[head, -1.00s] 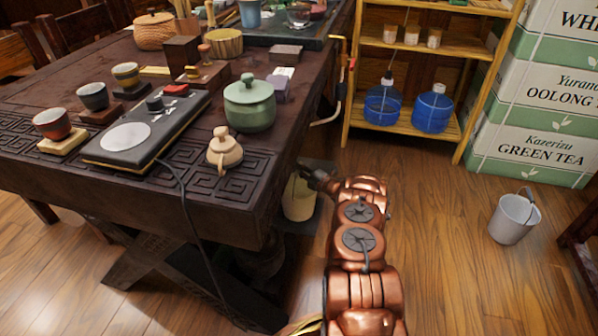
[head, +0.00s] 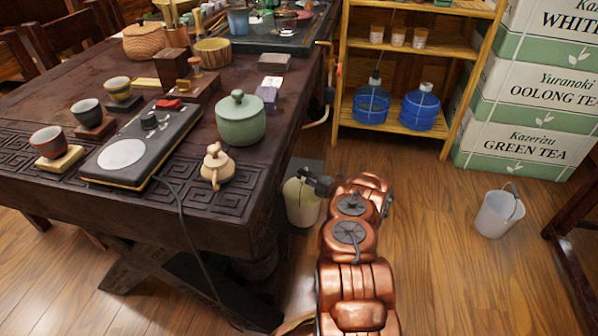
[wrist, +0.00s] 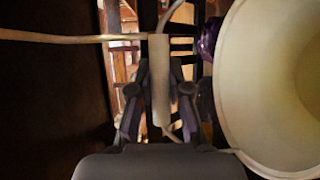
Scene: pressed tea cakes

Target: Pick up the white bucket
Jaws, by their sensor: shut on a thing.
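A cream-white bucket (head: 302,203) is beside the table's right side in the head view, upright. In the wrist view its pale round opening (wrist: 275,85) fills the right side. My gripper (head: 312,182) is at the bucket's upper edge. In the wrist view my gripper (wrist: 160,100) is shut on the pale grip of the bucket's handle (wrist: 159,75), which lies between the fingers. Whether the bucket's bottom touches the floor cannot be told.
A second, light grey-white bucket (head: 498,213) stands on the floor at right. The dark carved table (head: 200,215) is close on the left of my gripper. A wooden shelf (head: 440,130) with blue water jugs and stacked tea boxes (head: 525,145) stand behind. Floor between is clear.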

